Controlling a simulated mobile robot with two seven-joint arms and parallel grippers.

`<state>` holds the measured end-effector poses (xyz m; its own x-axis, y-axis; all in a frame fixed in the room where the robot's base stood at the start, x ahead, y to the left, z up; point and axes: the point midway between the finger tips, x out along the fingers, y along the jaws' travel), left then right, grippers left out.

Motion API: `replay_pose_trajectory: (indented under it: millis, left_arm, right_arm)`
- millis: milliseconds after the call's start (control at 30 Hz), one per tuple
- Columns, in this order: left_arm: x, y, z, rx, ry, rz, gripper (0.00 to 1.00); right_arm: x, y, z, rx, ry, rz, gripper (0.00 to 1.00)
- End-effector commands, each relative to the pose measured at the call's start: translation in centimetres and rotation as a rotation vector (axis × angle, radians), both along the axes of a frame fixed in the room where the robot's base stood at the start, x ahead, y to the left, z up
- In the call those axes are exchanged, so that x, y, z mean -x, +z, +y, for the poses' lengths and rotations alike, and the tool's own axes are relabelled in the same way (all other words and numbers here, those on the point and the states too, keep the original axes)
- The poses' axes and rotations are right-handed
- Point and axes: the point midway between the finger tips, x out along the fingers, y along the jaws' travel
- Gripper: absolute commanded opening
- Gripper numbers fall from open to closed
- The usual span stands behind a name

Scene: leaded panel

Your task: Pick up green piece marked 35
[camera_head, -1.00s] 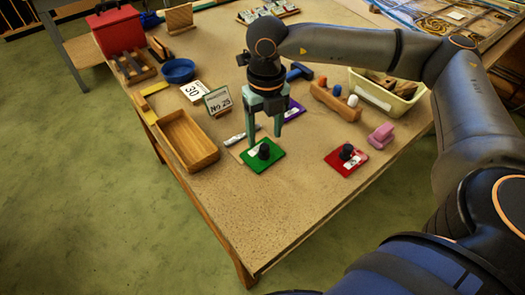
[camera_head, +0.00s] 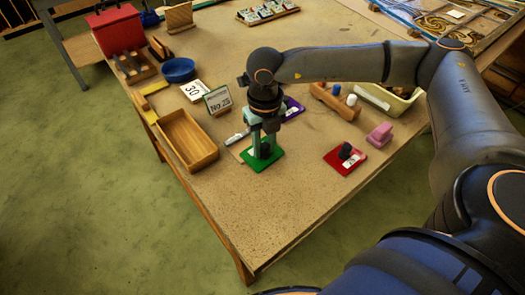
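The green piece (camera_head: 274,156) is a flat tile with a black knob and a small white label, lying on the table near its left front edge. The label is partly covered and I cannot read its number. My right gripper (camera_head: 265,153) points straight down over it, with its fingers closed in on either side of the knob. The tile looks flat on the table. My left gripper is not in view.
A red tile (camera_head: 338,164) with a black knob lies to the right, near a pink block (camera_head: 380,133). A purple tile (camera_head: 293,106) lies behind my gripper. The table front is clear.

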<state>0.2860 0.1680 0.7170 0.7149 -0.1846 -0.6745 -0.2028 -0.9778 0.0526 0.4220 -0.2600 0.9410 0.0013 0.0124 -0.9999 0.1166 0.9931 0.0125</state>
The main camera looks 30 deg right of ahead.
Motion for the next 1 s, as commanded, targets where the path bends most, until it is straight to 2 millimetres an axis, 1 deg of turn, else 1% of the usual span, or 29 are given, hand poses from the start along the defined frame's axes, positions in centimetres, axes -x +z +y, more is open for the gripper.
replay_pose_trajectory:
  millis: [33, 200, 233, 533, 667, 767, 867, 967, 1000]
  left_arm:
    - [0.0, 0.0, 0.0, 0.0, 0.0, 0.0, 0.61]
    - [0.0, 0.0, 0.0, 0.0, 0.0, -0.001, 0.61]
    - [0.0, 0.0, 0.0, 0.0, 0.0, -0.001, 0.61]
    - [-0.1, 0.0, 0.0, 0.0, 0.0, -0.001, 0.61]
    - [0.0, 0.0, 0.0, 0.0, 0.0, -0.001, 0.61]
    - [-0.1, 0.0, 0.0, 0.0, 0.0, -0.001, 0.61]
    - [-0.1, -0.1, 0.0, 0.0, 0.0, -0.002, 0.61]
    - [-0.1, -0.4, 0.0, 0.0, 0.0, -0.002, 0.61]
    - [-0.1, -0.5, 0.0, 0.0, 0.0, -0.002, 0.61]
  right_arm:
    - [0.0, 0.0, 0.0, 0.0, 0.0, 0.0, 0.21]
    - [0.0, 0.0, 0.0, 0.0, 0.0, -0.001, 0.02]
    - [0.0, 0.0, 0.0, 0.0, 0.0, -0.001, 0.0]
    - [0.0, 0.1, 0.0, 0.0, 0.0, -0.001, 0.0]
    - [-0.1, 0.6, 0.0, -0.001, 0.0, -0.002, 0.0]
    - [-0.1, 1.4, 0.0, -0.001, 0.0, -0.004, 0.0]
    - [-0.1, 3.0, 0.0, -0.002, 0.001, -0.004, 0.0]
    - [0.7, 4.6, 1.2, -0.003, 0.008, -0.004, 0.0]
    - [1.1, 5.5, 1.8, -0.001, 0.008, -0.006, 0.0]
